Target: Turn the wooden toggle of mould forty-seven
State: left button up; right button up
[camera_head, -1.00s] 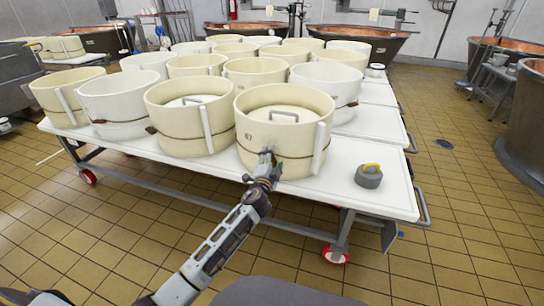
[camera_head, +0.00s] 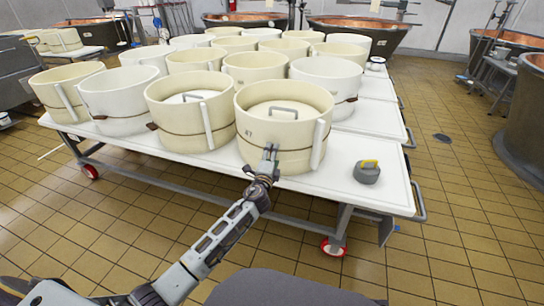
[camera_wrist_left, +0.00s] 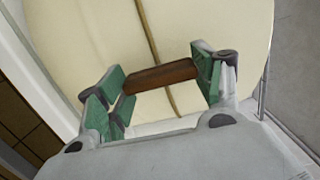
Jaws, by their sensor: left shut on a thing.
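Mould forty-seven (camera_head: 300,132) is a round cream tub with its number on the front wall, a dark cord around it and a handled lid sunk inside. It stands at the table's front. My left gripper (camera_head: 270,152) is at its front wall, covering the toggle in the head view. In the left wrist view, the brown wooden toggle (camera_wrist_left: 160,76) spans between the green finger pads of my left gripper (camera_wrist_left: 160,85), which is shut on it. The cord (camera_wrist_left: 149,32) runs behind the toggle, roughly crosswise to it. My right gripper is out of view.
The white wheeled table (camera_head: 335,184) holds several other cream and white moulds, close together behind and left of mould forty-seven. A grey weight with a yellow handle (camera_head: 367,172) stands on the table to the right. Copper vats (camera_head: 352,26) stand behind.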

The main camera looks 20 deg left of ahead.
pick_arm(q)
jog(key=o, duration=1)
jog(key=shift+s+f, duration=0.1)
jog(key=shift+s, duration=0.05)
jog(key=shift+s+d, duration=0.15)
jog(key=shift+s, duration=1.8)
jog(key=shift+s+d, duration=0.15)
jog(key=shift+s, duration=1.75)
jog(key=shift+s+d, duration=0.15)
jog(key=shift+s, duration=1.8)
